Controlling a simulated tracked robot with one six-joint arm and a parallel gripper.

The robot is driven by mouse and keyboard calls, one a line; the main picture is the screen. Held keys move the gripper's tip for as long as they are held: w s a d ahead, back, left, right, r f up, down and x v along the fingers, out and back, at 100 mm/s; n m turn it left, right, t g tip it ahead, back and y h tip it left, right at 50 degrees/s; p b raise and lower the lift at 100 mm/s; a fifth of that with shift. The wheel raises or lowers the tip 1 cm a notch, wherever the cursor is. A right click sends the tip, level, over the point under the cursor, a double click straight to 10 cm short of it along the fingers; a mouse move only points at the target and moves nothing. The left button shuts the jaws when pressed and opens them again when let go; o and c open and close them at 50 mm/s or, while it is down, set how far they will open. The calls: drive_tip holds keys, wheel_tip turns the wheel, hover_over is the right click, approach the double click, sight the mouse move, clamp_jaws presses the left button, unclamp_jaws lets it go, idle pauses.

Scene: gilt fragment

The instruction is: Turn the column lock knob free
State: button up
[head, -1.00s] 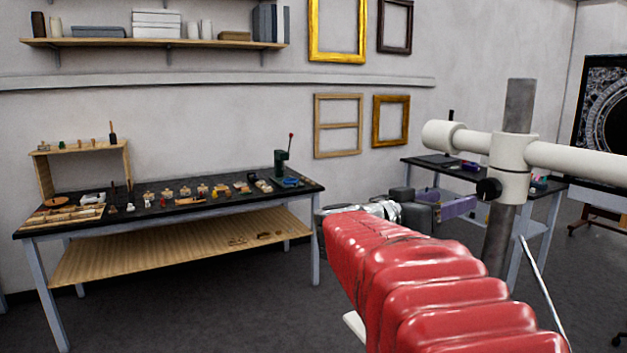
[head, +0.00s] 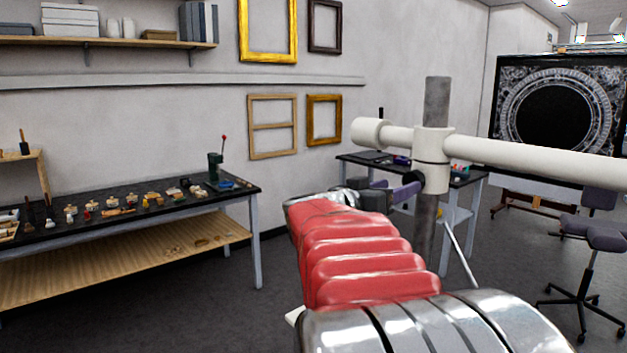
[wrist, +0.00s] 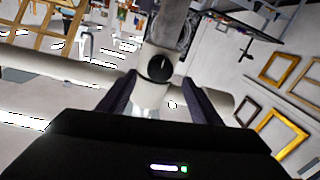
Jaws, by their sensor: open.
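The round black lock knob (wrist: 159,68) sits on the white collar of the column in the wrist view. A thin pale line on its face stands nearly upright. The grey column (head: 437,100) stands upright through the collar. My gripper (wrist: 161,80) is open, with one purple finger on each side of the knob in the wrist view. In the head view my gripper (head: 398,190) is close to the knob; I cannot tell whether it touches.
A white horizontal tube (head: 540,160) runs through the collar. A small table (head: 460,185) stands behind the column. A workbench (head: 130,205) with small tools is at left. A wheeled stool (head: 590,235) stands at right, with open floor between.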

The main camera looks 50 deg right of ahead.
sight(409, 182)
drive_tip(key=d, duration=0.6)
drive_tip(key=shift+s, duration=0.35)
drive_tip(key=shift+c, duration=0.6)
drive_tip(key=shift+d, duration=0.1)
drive_tip(key=c, duration=0.9)
drive_tip(key=shift+c, duration=0.2)
